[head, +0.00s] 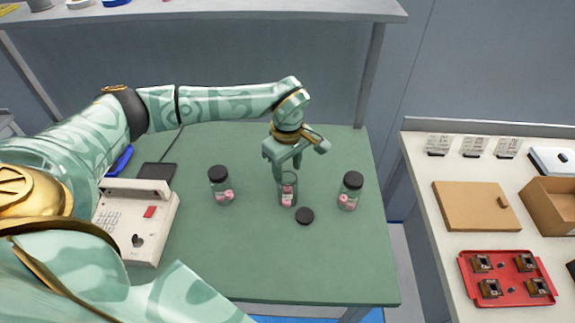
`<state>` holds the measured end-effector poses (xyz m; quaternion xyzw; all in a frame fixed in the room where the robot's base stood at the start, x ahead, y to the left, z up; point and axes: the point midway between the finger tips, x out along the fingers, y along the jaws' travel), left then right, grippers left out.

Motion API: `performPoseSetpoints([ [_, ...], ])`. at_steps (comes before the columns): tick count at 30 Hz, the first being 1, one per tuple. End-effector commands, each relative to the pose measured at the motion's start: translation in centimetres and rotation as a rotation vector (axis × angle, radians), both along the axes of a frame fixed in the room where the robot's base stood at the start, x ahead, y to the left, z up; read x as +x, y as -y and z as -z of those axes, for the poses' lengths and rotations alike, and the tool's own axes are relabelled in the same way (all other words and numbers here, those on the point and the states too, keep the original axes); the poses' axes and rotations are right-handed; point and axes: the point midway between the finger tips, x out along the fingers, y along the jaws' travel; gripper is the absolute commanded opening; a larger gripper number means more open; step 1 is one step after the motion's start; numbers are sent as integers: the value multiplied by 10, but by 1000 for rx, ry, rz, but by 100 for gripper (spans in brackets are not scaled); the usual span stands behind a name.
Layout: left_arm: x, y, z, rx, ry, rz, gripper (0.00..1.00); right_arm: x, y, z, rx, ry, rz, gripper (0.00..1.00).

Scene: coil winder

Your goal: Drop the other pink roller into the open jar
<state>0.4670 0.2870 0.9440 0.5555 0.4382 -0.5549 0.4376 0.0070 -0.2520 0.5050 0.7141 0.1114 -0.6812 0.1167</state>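The open jar (288,193) is clear glass and stands upright near the middle of the green table. Pink shows inside it, low down and higher up; I cannot tell separate rollers apart. Its black lid (304,216) appears to lie on the table just in front of it. My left gripper (288,172) points down at the jar's mouth, with its fingers at or just above the rim. The fingers partly cover the mouth, and I cannot tell whether a roller is between them. My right gripper is out of view.
Two jars with black lids and pink rollers stand left (222,190) and right (349,192) of the open one. A beige machine with a keypad (137,222) sits at the table's left. The table front (290,270) is clear. A side bench holds a red tray (513,284).

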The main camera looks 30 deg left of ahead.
Motion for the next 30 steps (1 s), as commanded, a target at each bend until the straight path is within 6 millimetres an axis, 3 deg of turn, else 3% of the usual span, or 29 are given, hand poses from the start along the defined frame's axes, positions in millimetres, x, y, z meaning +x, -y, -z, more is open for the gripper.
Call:
performPoseSetpoints([
  [8,1,0,-12,0,4,0,45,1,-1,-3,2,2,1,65],
  [21,1,0,-124,1,5,0,45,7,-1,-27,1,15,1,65],
  [25,1,0,-147,1,4,1,45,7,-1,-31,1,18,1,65],
  [30,0,0,-161,0,0,0,45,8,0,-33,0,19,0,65],
])
